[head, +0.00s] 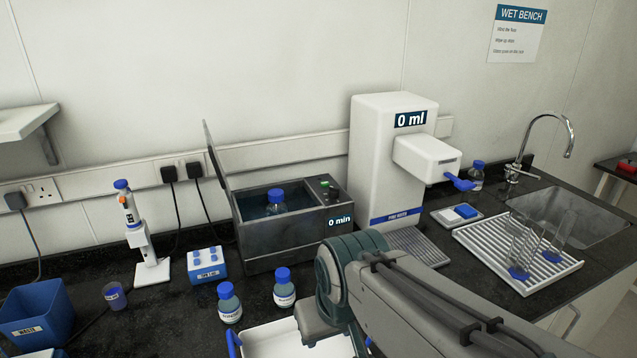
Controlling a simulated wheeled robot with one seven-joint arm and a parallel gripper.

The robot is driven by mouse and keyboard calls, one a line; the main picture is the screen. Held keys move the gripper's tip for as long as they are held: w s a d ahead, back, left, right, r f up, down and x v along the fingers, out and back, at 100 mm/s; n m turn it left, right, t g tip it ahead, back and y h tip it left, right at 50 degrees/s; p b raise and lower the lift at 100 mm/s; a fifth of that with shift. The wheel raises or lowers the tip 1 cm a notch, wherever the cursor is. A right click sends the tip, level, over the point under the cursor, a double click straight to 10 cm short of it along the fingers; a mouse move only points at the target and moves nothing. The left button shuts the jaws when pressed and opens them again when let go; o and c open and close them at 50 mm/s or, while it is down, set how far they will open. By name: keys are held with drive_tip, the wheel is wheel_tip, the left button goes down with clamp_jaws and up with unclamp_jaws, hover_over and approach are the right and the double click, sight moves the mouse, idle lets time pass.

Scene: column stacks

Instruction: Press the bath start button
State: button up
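The bath (283,243) is a grey metal box at the middle of the bench in the head view, with its lid (215,165) raised at the left. A blue-capped bottle (276,205) stands in its water. On the bath's top right is a control panel with a small green button (325,184) and a dark knob beside it. My arm crosses the lower right, in front of the bath's right side. My gripper is not visible in this view, so its opening and any contact cannot be seen.
A white dispenser (372,150) reading "0 ml" stands right of the bath. Two bottles (229,303) (284,288) and a blue-and-white tube rack (206,265) are in front and left. A white tray (265,340) lies at the front. A glassware rack (480,250) and sink (590,215) are at right.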

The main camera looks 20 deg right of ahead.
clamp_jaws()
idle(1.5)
